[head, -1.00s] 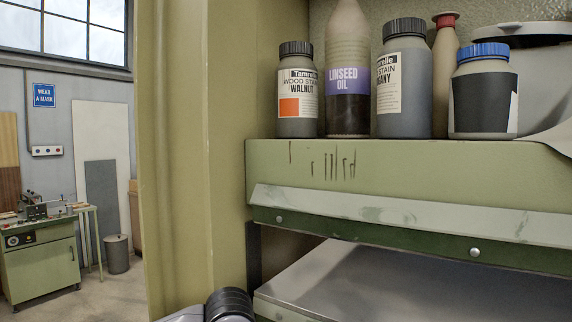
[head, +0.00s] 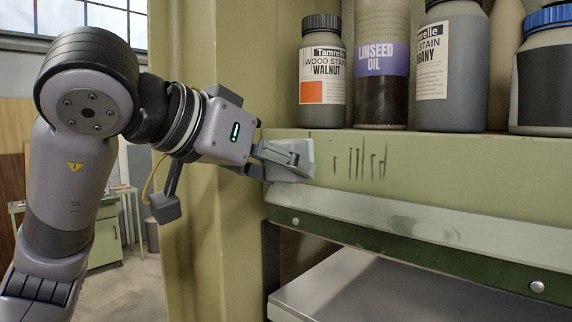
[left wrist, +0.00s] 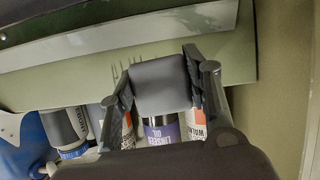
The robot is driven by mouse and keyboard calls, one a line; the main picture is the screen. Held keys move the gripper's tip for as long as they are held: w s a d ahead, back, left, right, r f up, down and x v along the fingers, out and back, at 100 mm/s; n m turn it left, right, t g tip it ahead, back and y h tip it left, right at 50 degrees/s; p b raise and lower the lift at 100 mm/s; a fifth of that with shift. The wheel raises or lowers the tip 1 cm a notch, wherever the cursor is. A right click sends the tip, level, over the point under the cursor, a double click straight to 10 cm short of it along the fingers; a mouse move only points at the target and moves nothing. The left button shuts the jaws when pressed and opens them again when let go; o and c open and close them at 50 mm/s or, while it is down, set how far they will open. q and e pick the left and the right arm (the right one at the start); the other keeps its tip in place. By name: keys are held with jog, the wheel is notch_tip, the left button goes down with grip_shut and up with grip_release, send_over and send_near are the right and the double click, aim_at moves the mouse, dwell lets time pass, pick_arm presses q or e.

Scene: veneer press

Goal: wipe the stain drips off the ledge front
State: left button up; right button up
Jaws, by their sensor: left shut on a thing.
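Several thin dark stain drips (head: 367,164) run down the green ledge front (head: 450,165) below the bottles. My left gripper (head: 288,160) is shut on a grey pad (head: 302,155) at the ledge's left end. The pad is at the ledge face, just left of the drips; I cannot tell how firmly it touches. In the left wrist view, which is upside down, the pad (left wrist: 162,83) sits between the two fingers, and some drips show just left of it. The ledge strip behind the pad is hidden. My right gripper is not in view.
On the ledge top stand a walnut stain bottle (head: 322,75), a linseed oil bottle (head: 382,65), another stain bottle (head: 452,65) and a blue-capped jar (head: 545,75). A pale, smudged strip (head: 430,222) juts below the ledge front. A green post (head: 205,235) stands at left.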

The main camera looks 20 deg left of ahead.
pick_arm(q)
jog(key=shift+w+d, duration=0.2)
jog(key=shift+w, duration=0.35)
jog(key=w, duration=0.1)
jog(key=w+d, duration=0.1)
jog(key=w+p, duration=0.1)
jog(key=w, duration=0.1)
jog(key=shift+d, duration=0.25)
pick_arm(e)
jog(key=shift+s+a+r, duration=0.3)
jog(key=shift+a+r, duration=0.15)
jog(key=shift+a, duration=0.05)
pick_arm(q)
jog(key=shift+w, duration=0.1)
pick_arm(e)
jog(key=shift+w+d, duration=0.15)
pick_arm(q)
jog(key=shift+w+d+p, duration=0.3)
jog(key=shift+w+p, duration=0.05)
jog(key=shift+w, duration=0.55)
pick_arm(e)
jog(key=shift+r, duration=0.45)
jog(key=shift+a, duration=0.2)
